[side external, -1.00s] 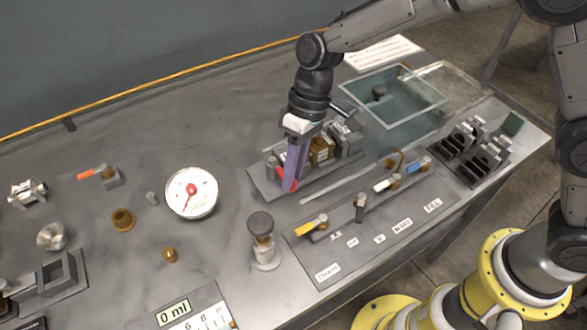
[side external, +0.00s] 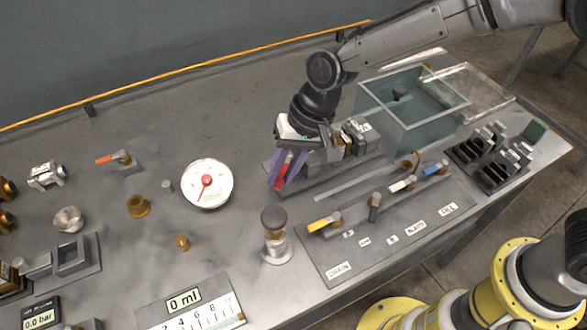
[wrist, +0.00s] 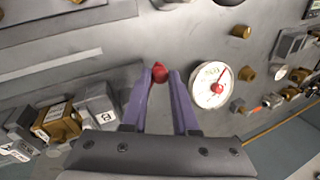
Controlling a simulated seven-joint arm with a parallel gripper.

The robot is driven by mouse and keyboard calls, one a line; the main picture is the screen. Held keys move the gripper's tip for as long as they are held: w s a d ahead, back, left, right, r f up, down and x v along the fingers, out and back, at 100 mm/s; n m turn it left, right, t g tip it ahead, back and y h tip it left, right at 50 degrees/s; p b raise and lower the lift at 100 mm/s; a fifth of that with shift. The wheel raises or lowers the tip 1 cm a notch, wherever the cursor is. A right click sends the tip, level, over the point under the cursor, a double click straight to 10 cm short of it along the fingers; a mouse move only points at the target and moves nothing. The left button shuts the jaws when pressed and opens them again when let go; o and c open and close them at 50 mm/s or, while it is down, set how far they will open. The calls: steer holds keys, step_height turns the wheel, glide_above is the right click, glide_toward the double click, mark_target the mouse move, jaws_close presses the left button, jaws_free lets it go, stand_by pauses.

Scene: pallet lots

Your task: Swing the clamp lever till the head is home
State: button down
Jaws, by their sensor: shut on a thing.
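The clamp lever shows only as its red grip (side external: 274,180), at the left end of a grey base plate (side external: 318,188). In the wrist view the red grip (wrist: 159,73) sits between the tips of two purple fingers. My gripper (side external: 277,185) is shut on this grip and leans, tips down and to the left. A brass block (wrist: 60,121) and grey blocks (wrist: 98,104) stand in a row on the plate, behind my gripper in the side view. The clamp head and the lever's pivot are hidden, so I cannot tell the head's position.
A white dial gauge (side external: 207,184) stands left of my gripper. A dark-topped plunger (side external: 275,236) stands in front. A panel with several small levers (side external: 385,232) lies at front right, and a clear tank (side external: 415,112) stands behind.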

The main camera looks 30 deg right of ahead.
steer(key=m, duration=0.1)
steer(key=w+a+m, duration=0.1)
steer(key=m, duration=0.1)
steer(key=w+m+t, duration=0.1)
steer(key=shift+a+f+m+h, duration=0.25)
steer(key=shift+a+m+h, duration=0.05)
steer(key=shift+a+h, duration=0.1)
steer(key=m, duration=0.1)
steer(key=w+m, duration=0.1)
steer(key=shift+w+a+m+t+h, duration=0.25)
steer(key=shift+a+m+t+h, duration=0.05)
steer(key=shift+t, duration=0.1)
steer(key=shift+w+a+m+t+h, duration=0.1)
steer(key=shift+w+m+t+h, duration=0.1)
steer(key=shift+w+m, duration=0.4)
steer(key=shift+w+a+m+t+h, duration=0.1)
steer(key=shift+w+m+h, duration=0.15)
steer(key=shift+m, duration=0.65)
steer(key=shift+w, duration=0.1)
steer(key=c, duration=0.7)
jaws_free()
steer(key=shift+d, duration=0.1)
steer(key=shift+r, duration=0.15)
steer(key=v, duration=1.3)
steer(key=shift+s+r, duration=0.2)
steer(key=shift+r, duration=0.1)
